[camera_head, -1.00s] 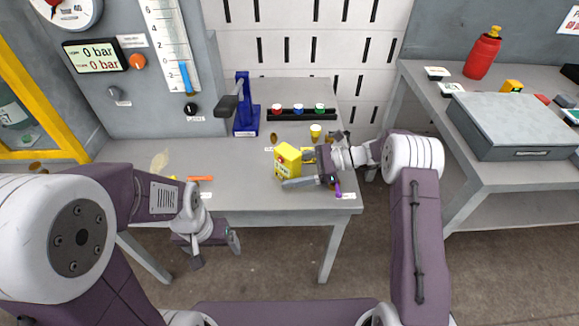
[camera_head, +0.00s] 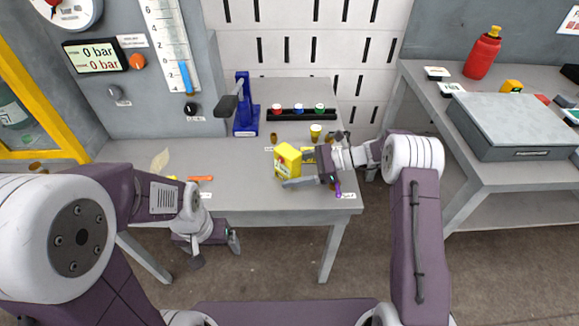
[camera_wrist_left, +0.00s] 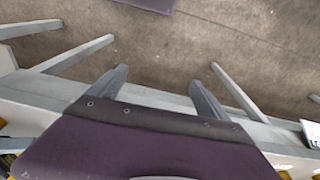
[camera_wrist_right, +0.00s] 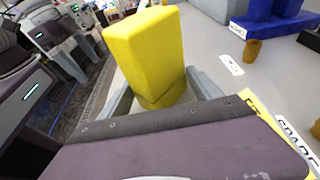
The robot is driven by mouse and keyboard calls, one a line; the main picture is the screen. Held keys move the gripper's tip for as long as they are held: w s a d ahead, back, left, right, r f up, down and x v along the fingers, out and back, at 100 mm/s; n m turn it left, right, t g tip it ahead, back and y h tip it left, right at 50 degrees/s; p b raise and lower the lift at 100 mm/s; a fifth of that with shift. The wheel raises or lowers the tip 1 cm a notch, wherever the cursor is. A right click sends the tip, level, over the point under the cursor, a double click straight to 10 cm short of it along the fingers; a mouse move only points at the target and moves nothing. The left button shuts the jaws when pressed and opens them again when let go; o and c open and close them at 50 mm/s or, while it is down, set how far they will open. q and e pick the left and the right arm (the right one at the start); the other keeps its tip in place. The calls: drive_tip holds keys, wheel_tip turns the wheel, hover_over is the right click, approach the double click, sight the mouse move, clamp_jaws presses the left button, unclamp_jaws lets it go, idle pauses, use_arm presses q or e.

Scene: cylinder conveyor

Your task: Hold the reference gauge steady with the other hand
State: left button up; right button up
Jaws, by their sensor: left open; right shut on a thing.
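A yellow block (camera_head: 288,161), which I take to be the reference gauge, is at the right part of the grey bench. My right gripper (camera_head: 300,168) is shut on it from the right. In the right wrist view the yellow block (camera_wrist_right: 147,55) stands up between the two fingers (camera_wrist_right: 153,95), its lower part partly hidden by the gripper. I cannot tell whether its base touches the bench. My left gripper (camera_head: 214,252) is open and empty, low in front of the bench's front edge.
A blue press (camera_head: 245,118) stands behind the block. A black rack (camera_head: 300,114) with red, blue and green parts lies beside it. A yellow cup (camera_head: 316,131) and a small brown cylinder (camera_head: 274,137) stand nearby. An orange marker (camera_head: 201,179) lies left; the bench middle is clear.

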use_arm(q)
clamp_jaws()
idle(1.6)
